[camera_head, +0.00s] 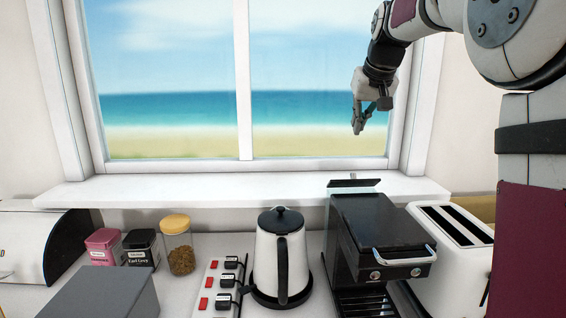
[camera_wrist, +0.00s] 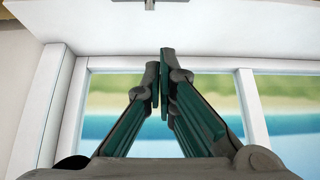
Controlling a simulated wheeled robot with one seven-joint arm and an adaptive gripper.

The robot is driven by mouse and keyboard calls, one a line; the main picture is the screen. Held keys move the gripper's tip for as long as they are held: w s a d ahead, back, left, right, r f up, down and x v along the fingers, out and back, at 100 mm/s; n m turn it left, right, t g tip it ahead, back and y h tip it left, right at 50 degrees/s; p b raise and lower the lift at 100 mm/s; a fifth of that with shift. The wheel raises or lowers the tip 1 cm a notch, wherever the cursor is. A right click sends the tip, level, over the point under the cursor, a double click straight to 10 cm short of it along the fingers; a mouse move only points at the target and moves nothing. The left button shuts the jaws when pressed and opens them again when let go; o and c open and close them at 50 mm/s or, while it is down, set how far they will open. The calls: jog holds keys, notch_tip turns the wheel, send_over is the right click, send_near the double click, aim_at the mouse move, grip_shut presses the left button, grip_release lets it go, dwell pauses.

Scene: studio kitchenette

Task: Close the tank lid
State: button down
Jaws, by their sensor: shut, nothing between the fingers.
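The black coffee machine (camera_head: 382,240) stands on the counter below the window. My gripper (camera_head: 358,127) is in the air above and behind the lid, in front of the window, pointing down. In the wrist view my gripper (camera_wrist: 159,75) has its fingers together and holds nothing. A small grey piece at the top edge of the wrist view may be part of the lid; I cannot tell.
The white window sill (camera_head: 245,190) runs behind the machine. A white toaster (camera_head: 450,260) stands close on its right. A kettle (camera_head: 281,255), a power strip (camera_head: 217,288), a jar (camera_head: 178,250) and two tins stand to its left. The air around my gripper is free.

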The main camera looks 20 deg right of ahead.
jog(key=w+d, duration=0.3)
jog(key=p, duration=0.2)
send_over(353, 180)
jog(key=w+d, duration=0.3)
jog(key=w, duration=0.1)
jog(key=f, duration=1)
jog(key=shift+a+f, duration=0.15)
jog(key=shift+a, duration=0.1)
jog(key=shift+s+a+f, duration=0.1)
jog(key=shift+s+f, duration=0.35)
jog(key=shift+f, duration=0.3)
